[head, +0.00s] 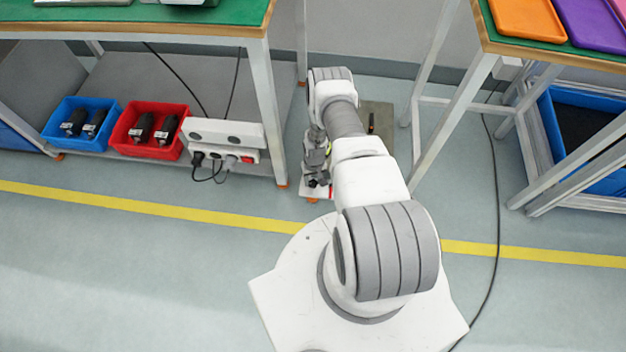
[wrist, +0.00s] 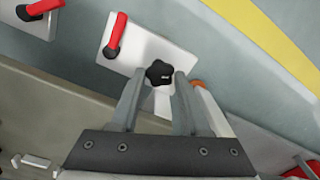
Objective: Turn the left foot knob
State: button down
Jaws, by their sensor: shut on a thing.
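The white plate (wrist: 149,49) carries a red-handled lever (wrist: 115,36). In the head view my gripper (head: 317,180) is low near the floor, over a small white plate (head: 306,192). The arm and gripper hide most of the knob there.
A workbench (head: 262,95) stands on the left, with a blue bin (head: 62,137), a red bin (head: 124,146) and a white socket box (head: 225,133) on its shelf. Another bench (head: 470,72) stands on the right. A second red handle (wrist: 44,7) shows in the wrist view.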

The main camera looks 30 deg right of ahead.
aim_at(315, 183)
jog(key=shift+d+r+n, duration=0.1)
jog(key=shift+n, duration=1)
jog(key=shift+w, duration=0.1)
jog(key=c, duration=0.7)
grip_release()
jog(key=shift+r, duration=0.1)
jog(key=r+p, duration=0.3)
jog(key=r, duration=0.5)
jog(key=r+p, duration=0.4)
jog(key=r, duration=0.5)
jog(key=shift+s+d+r, duration=0.1)
jog(key=shift+s+d, duration=0.1)
